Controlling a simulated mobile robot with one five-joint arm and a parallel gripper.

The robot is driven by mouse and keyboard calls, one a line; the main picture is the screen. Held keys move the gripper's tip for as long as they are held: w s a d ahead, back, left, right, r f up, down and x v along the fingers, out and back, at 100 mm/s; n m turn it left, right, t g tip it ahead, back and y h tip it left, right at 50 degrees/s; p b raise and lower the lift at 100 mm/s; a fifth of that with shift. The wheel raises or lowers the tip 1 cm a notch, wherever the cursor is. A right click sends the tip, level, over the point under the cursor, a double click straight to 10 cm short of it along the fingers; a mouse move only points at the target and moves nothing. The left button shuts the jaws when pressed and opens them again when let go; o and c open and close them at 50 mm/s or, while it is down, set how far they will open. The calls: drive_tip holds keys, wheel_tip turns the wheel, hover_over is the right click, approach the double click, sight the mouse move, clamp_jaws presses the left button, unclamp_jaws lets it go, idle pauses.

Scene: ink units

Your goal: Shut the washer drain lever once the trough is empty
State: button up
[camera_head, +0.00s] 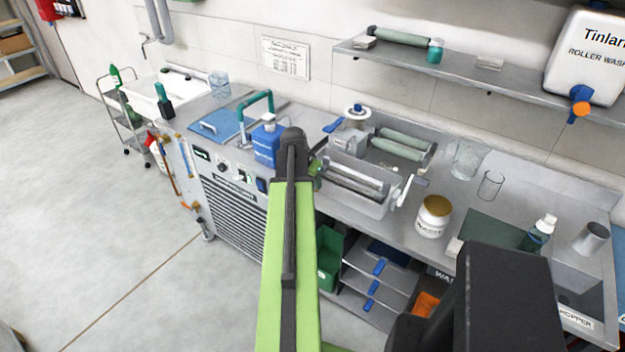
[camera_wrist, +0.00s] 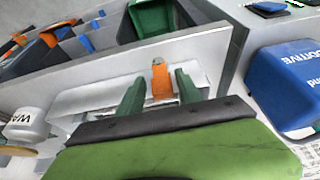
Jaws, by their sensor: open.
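The washer trough (camera_head: 357,190) is a steel box with rollers, on the bench right of my arm. In the wrist view, a pale metal part that seems to be the trough (camera_wrist: 95,95) shows beyond my fingers. An orange lever (camera_wrist: 161,84) with a grey tip stands at its edge. My gripper (camera_wrist: 160,77) is open, with one green finger on each side of the lever and visible gaps. In the head view, only a bit of my gripper (camera_head: 317,169) shows beside my wrist. The lever is hidden there. I cannot tell whether the trough holds liquid.
A blue additive canister (camera_wrist: 285,85) stands close at right in the wrist view; it is left of my arm in the head view (camera_head: 266,145). A white jar (camera_head: 433,217) stands right of the trough. Open shelves (camera_head: 378,285) lie below the bench.

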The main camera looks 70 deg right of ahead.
drive_tip(key=shift+a+r, duration=0.1)
drive_tip(key=shift+r, duration=0.15)
drive_tip(key=p+v, duration=1.6)
drive_tip(key=v, duration=0.1)
drive_tip(key=shift+a, duration=0.15)
drive_tip(key=shift+f, duration=0.1)
